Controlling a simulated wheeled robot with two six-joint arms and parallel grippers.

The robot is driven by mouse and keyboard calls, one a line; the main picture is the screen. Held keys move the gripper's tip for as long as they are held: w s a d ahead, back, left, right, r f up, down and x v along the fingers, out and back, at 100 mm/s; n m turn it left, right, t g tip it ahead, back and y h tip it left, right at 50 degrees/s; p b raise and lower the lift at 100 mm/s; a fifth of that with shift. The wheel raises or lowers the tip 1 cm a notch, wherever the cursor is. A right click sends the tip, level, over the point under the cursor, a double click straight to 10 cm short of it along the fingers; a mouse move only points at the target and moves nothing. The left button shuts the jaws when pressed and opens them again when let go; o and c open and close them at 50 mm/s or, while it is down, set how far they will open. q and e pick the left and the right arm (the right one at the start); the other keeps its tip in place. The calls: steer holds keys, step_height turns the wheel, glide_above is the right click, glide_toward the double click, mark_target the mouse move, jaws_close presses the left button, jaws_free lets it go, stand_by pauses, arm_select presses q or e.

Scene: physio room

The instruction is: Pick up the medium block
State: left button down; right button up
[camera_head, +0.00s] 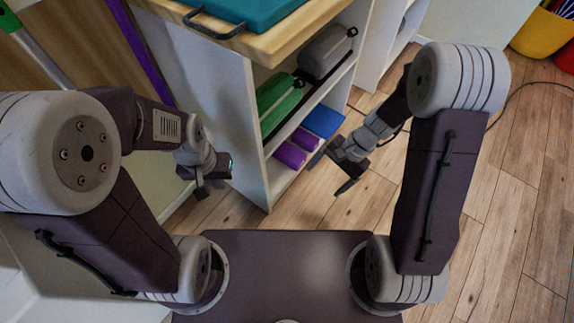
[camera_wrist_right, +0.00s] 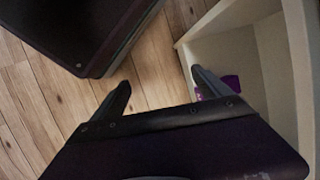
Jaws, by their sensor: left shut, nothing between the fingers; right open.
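Two purple blocks, a nearer one (camera_head: 290,155) and a smaller-looking one (camera_head: 305,138), lie on the low shelf of the cabinet, with a blue block (camera_head: 323,121) behind them. I cannot tell which is the medium block. My right gripper (camera_head: 328,174) is open and empty, in front of the low shelf and to the right of the purple blocks. In the right wrist view a purple patch (camera_wrist_right: 231,87) shows on the shelf beside one finger, partly hidden. My left gripper (camera_head: 201,190) is shut and empty, left of the cabinet's side panel.
The white cabinet (camera_head: 257,170) has a wooden top (camera_head: 262,43) carrying a teal tray-like object (camera_head: 240,12). Its upper shelf holds a green roll (camera_head: 275,100) and a grey roll (camera_head: 325,52). Open wooden floor (camera_head: 500,225) lies to the right, with a dark cable (camera_head: 525,84) across it.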

steer(key=w+a+f+m+y, duration=0.4)
steer(key=w+a+f+m, duration=0.1)
steer(key=m+t+y, duration=0.2)
steer(key=m+t, duration=0.7)
steer(key=m, duration=0.3)
glide_toward(289, 150)
steer(key=a, duration=0.1)
steer(key=b+x, duration=0.2)
steer(key=x, duration=0.1)
steer(key=f+b+x, duration=0.1)
steer(key=shift+w+f, duration=0.15)
steer(key=shift+w, duration=0.1)
steer(key=shift+w+a, duration=0.1)
steer(key=shift+a, duration=0.1)
steer(key=b+x, duration=0.4)
steer(key=b, duration=0.1)
steer(key=shift+a+f, duration=0.15)
steer(key=shift+w+a, duration=0.25)
steer(key=shift+a, duration=0.05)
steer(key=shift+r, duration=0.25)
steer(key=c, duration=1.5)
steer(key=r+p, duration=0.5)
steer(key=shift+s+d+r, duration=0.15)
steer(key=shift+d+r, duration=0.1)
steer(key=shift+d, duration=0.05)
steer(key=shift+p+v, duration=3.75)
steer(key=shift+v, duration=2.4)
